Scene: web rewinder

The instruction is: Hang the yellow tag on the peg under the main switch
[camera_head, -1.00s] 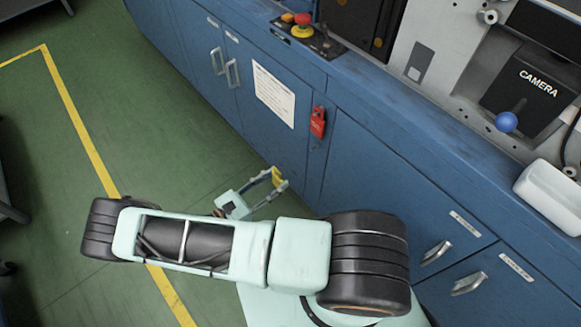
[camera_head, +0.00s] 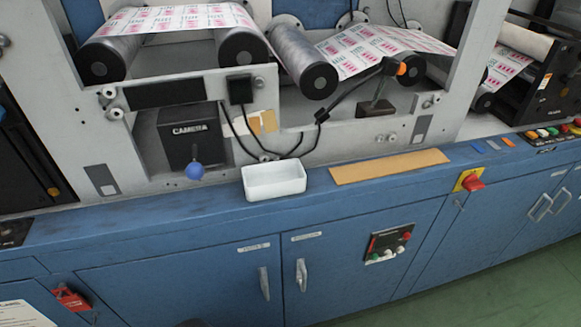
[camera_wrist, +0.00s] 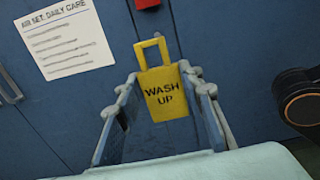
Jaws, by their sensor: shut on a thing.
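The yellow tag (camera_wrist: 166,97) reads "WASH UP" and has an open loop handle at its top. My gripper (camera_wrist: 165,76) is shut on the tag, with one finger at each side, in the wrist view. The tag hangs upright in front of the blue cabinet doors. The main switch (camera_head: 472,181), a red knob on a yellow plate, is on the cabinet front at the right in the head view. A small peg (camera_head: 459,204) shows just below it. My gripper is outside the head view.
A white tray (camera_head: 274,181) and a tan board (camera_head: 390,166) lie on the blue ledge. Door handles (camera_head: 301,275) and a button panel (camera_head: 389,244) are on the cabinet front. A red tag (camera_head: 71,299) hangs at lower left. Green floor is free at lower right.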

